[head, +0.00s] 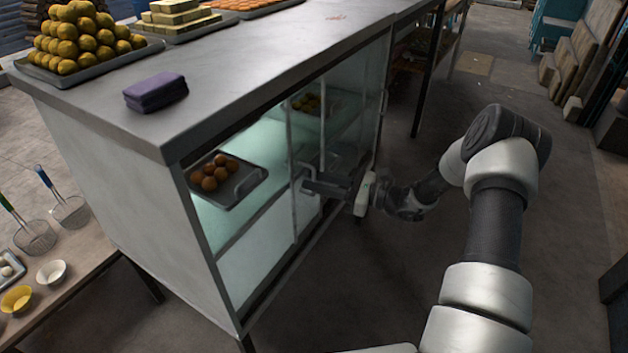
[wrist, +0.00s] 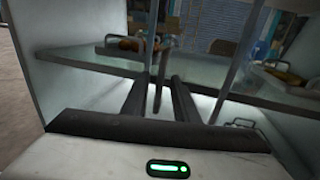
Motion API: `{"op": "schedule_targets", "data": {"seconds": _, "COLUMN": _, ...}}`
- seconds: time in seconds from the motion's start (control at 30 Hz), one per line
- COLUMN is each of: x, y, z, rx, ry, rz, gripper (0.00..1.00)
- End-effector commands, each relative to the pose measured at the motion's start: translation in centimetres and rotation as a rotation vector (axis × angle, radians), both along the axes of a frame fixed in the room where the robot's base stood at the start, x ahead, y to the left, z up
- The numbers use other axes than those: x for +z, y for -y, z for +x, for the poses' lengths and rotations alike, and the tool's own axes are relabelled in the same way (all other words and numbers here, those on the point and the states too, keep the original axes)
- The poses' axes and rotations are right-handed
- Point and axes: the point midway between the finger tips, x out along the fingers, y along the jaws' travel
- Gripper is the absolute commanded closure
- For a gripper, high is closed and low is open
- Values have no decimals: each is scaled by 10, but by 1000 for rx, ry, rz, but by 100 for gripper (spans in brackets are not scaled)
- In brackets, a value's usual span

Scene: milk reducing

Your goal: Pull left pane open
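The glass display cabinet (head: 120,185) has a left pane (head: 262,258) and a right pane (head: 352,95) on its front. The left pane's handle (head: 297,196) is a thin upright metal bar near that pane's right edge. My gripper (head: 307,186) is at this handle, reaching in from the right. In the wrist view, the two dark fingers of my gripper (wrist: 159,88) stand apart, with an upright bar between them. I cannot tell whether either finger touches the bar. The left pane looks closed, or nearly so.
A tray of round brown sweets (head: 220,178) sits on the shelf inside. A purple folded cloth (head: 155,92) and sweet trays are on the cabinet top. The right pane has its own handle (head: 384,101). Open floor (head: 400,270) lies before the cabinet.

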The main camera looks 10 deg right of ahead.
Motion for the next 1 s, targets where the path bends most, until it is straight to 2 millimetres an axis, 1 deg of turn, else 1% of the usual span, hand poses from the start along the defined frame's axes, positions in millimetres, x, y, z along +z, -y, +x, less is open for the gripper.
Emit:
{"op": "schedule_targets", "data": {"seconds": 0.17, "x": 1, "y": 34, "z": -16, "rx": -5, "ry": -2, "rz": -1, "gripper": 73}}
{"op": "schedule_targets", "data": {"seconds": 0.4, "x": 1, "y": 87, "z": -43, "rx": -6, "ry": -1, "rz": -2, "gripper": 73}}
{"op": "schedule_targets", "data": {"seconds": 0.6, "x": 1, "y": 124, "z": -62, "rx": -4, "ry": -1, "rz": -2, "gripper": 73}}
{"op": "schedule_targets", "data": {"seconds": 0.7, "x": 0, "y": 136, "z": -68, "rx": -4, "ry": 0, "rz": -1, "gripper": 73}}
{"op": "schedule_targets", "data": {"seconds": 0.8, "x": 0, "y": 143, "z": -72, "rx": -1, "ry": -1, "rz": 0, "gripper": 73}}
{"op": "schedule_targets", "data": {"seconds": 1.0, "x": 0, "y": 147, "z": -74, "rx": -1, "ry": -1, "rz": 0, "gripper": 73}}
